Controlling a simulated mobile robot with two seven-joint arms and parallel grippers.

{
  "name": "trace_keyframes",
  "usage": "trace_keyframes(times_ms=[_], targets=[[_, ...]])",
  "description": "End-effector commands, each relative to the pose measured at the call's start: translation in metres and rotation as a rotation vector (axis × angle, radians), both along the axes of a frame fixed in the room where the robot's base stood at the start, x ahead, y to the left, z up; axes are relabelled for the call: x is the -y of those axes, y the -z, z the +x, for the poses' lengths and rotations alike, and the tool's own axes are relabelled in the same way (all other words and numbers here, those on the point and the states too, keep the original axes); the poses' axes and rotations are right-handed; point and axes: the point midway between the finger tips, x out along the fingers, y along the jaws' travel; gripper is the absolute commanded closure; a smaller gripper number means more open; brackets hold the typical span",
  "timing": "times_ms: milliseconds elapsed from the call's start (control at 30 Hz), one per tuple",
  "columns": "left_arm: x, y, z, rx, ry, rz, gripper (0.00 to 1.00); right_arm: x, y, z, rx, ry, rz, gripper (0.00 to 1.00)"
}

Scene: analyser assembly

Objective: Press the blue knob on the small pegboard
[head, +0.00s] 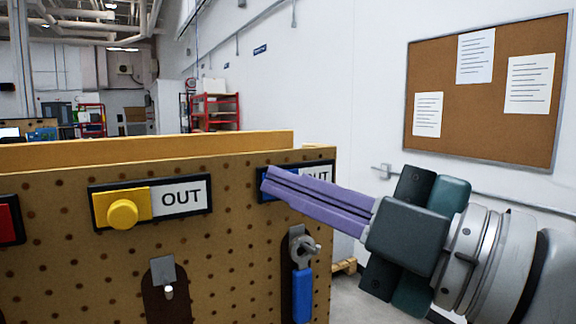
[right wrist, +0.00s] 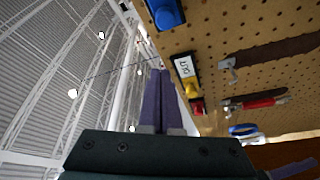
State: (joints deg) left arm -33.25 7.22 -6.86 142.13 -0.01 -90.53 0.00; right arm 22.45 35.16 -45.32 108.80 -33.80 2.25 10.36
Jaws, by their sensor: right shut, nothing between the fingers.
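The blue knob (right wrist: 167,14) shows at the top of the right wrist view, on the pegboard (right wrist: 240,50). In the head view its blue plate (head: 264,193) and OUT label (head: 320,172) are partly covered by my right gripper (head: 265,180), and the knob itself is hidden. The right gripper is shut and empty, with its purple fingers across the front of that plate. Whether they touch it, I cannot tell. A purple piece (right wrist: 292,170) at the lower right of the right wrist view looks like my left gripper, mostly cut off.
On the same pegboard (head: 235,240) are a yellow knob (head: 122,214) with an OUT label and a red one (head: 8,220) at the left edge. A blue-handled tool (head: 302,295) hangs below the blue plate. A corkboard (head: 490,120) is on the wall behind.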

Motion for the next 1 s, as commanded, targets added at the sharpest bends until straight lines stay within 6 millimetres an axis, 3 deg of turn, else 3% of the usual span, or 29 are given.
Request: trace_keyframes(times_ms=[33, 200, 433, 900, 1000], targets=[[0.000, -0.010, 0.000, 0.000, 0.000, 0.000, 0.50, -0.010, -0.008, 0.008, 0.002, -0.001, 0.003, 1.00], [0.000, -0.018, 0.000, 0.001, -0.001, -0.001, 0.50, -0.033, -0.008, 0.029, -0.002, 0.001, 0.001, 1.00], [0.002, -0.016, 0.000, 0.001, -0.004, -0.007, 0.50, -0.006, 0.010, 0.043, -0.002, 0.002, -0.001, 1.00], [0.003, -0.015, 0.000, -0.001, -0.006, -0.010, 0.50, 0.000, 0.013, 0.046, 0.000, 0.001, 0.000, 1.00], [0.003, -0.010, 0.000, 0.000, -0.006, -0.009, 0.50, 0.010, 0.015, 0.052, 0.000, 0.004, -0.004, 1.00]])
